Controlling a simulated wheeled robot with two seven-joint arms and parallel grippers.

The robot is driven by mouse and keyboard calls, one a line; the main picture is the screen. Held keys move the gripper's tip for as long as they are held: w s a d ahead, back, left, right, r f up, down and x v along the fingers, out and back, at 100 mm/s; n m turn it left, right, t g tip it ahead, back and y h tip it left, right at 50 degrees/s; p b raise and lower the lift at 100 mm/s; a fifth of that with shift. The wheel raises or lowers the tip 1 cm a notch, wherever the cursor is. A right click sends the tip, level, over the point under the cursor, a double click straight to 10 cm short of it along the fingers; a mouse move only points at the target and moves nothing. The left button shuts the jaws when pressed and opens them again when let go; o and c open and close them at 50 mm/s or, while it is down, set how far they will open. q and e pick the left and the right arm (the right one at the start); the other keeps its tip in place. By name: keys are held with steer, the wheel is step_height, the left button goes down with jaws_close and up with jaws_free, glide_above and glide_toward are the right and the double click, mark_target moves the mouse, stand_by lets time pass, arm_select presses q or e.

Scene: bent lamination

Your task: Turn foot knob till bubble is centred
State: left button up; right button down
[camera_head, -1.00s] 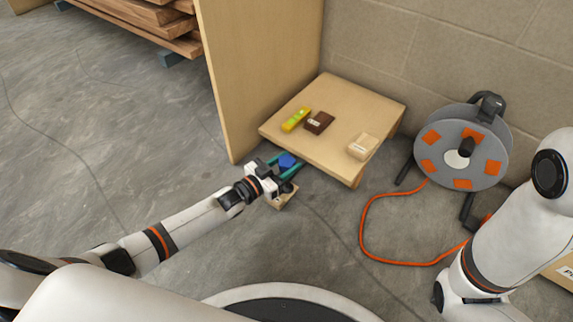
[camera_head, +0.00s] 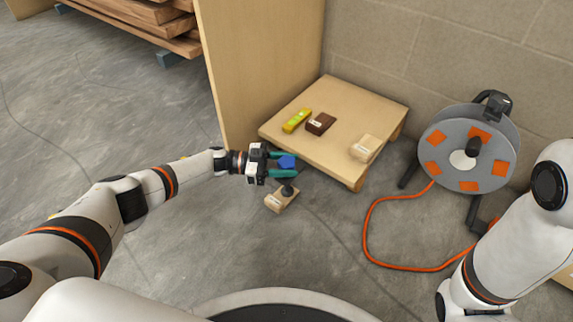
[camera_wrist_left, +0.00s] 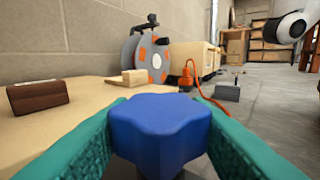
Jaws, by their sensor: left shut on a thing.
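The blue foot knob (camera_head: 287,162) stands on a dark foot at the front left corner of the low wooden platform (camera_head: 335,110). My left gripper (camera_head: 285,164) is shut on the knob, a teal finger on either side. In the left wrist view the lobed knob (camera_wrist_left: 160,125) sits between the two fingers. The yellow-green level (camera_head: 296,121) lies on the platform's left part; its bubble is too small to judge. My right gripper is out of view; only part of that arm shows at the right.
A dark brown block (camera_head: 320,123) and a pale wooden block (camera_head: 365,147) lie on the platform. A small wood block (camera_head: 282,200) is on the floor below the knob. A cable reel (camera_head: 468,150) with orange cable stands at right. A tall panel (camera_head: 262,65) borders the platform's left side.

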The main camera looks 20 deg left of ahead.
arm_select(q)
steer(key=shift+s+f+g, duration=0.15)
steer(key=shift+f+g, duration=0.25)
steer(key=o, duration=0.9)
steer(key=shift+f, duration=0.1)
steer(key=shift+o, duration=0.4)
steer(key=shift+r, duration=0.2)
steer(key=shift+a, duration=0.1)
steer(key=shift+a+r, duration=0.1)
steer(key=shift+a, duration=0.25)
steer(key=v, duration=1.1)
steer(key=shift+a, duration=0.1)
